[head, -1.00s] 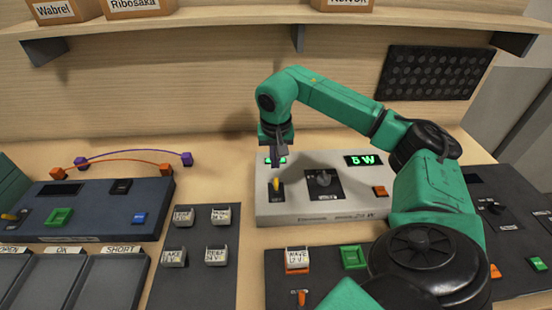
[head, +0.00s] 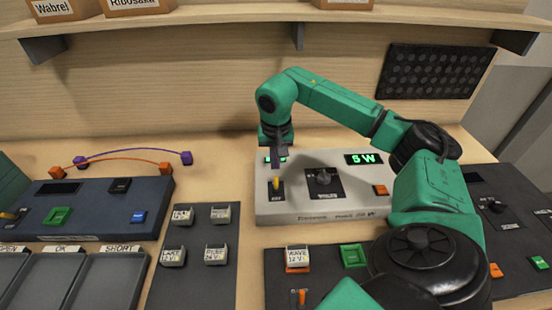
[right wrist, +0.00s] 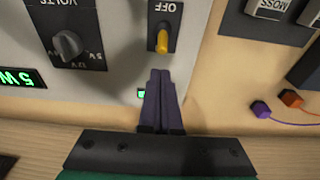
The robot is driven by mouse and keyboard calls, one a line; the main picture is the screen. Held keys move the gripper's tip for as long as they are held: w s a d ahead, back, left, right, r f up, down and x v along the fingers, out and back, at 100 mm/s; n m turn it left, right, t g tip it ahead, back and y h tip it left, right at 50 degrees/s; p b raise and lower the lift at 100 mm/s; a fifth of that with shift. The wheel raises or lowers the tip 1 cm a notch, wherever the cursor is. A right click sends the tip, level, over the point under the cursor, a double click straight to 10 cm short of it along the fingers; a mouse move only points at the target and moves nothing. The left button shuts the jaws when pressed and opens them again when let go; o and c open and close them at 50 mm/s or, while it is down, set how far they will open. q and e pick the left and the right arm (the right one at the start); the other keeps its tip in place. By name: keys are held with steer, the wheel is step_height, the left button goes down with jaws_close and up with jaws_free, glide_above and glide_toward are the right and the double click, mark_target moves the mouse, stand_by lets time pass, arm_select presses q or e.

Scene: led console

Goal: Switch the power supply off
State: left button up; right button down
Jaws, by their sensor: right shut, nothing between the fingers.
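The power supply (head: 330,208) is a light grey box with a lit green display (head: 365,159) that seems to read 5 W. Its yellow toggle switch (head: 276,183) stands on a black plate at the left. In the right wrist view, the yellow lever (right wrist: 162,42) points away from the plate's OFF label (right wrist: 166,10). My right gripper (head: 279,164) is shut and empty, just behind the switch. In the right wrist view its purple-grey fingertips (right wrist: 161,74) are close to the lever, with a small visible gap. My left gripper is not in view.
A voltage knob (head: 323,180) and an orange button (head: 380,190) sit right of the switch. A dark blue console (head: 100,205) with cables stands left. A panel of labelled caps (head: 195,278) lies front left. A shelf (head: 230,15) overhangs the back.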

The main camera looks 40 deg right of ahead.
mark_target(276, 178)
steer(key=shift+f+b, duration=0.6)
steer(key=shift+f, duration=0.45)
steer(key=shift+s+a, duration=0.1)
steer(key=shift+s, duration=0.05)
steer(key=shift+s+a, duration=0.7)
steer(key=shift+s, duration=0.25)
steer(key=shift+r, duration=0.15)
steer(key=r+p, duration=0.5)
steer(key=r, duration=0.2)
steer(key=shift+w+d+p, duration=0.25)
steer(key=shift+w+p, duration=0.1)
steer(key=shift+p, duration=0.05)
steer(key=shift+f, duration=0.1)
steer(key=shift+f, duration=0.1)
